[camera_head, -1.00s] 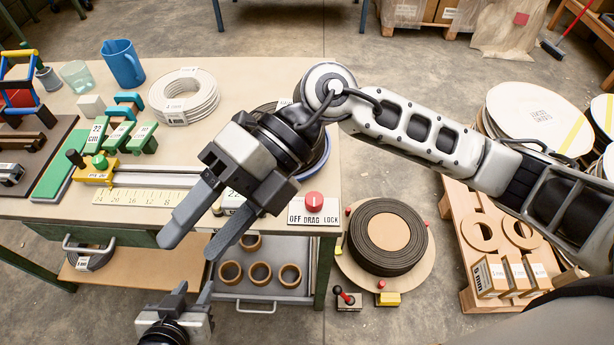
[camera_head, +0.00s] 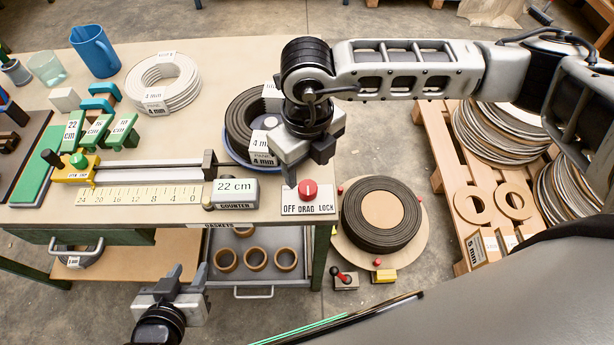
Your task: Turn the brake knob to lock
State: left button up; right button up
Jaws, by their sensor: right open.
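The red brake knob (camera_head: 307,189) sits on a white plate (camera_head: 310,208) lettered OFF, DRAG, LOCK at the table's front right corner. The knob's pointer is too small to read with certainty. My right gripper (camera_head: 306,163) points down just behind the knob, in front of the dark coil. Its jaws are open and seen from above, and the knob shows clear of them. Whether it touches the table cannot be told. My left gripper (camera_head: 186,276) is open and empty, low in front of the table, with its fingers pointing up.
A dark coil (camera_head: 240,128) in a blue dish stands just left of my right gripper. The 22 cm counter (camera_head: 235,192) stands left of the knob plate. A black reel (camera_head: 381,214) is right of the table. Gasket rings (camera_head: 256,259) lie in the drawer below.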

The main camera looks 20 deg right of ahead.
aim_at(307, 186)
notch_tip(307, 186, down, 6)
dwell(0.4)
jog(key=c, duration=1)
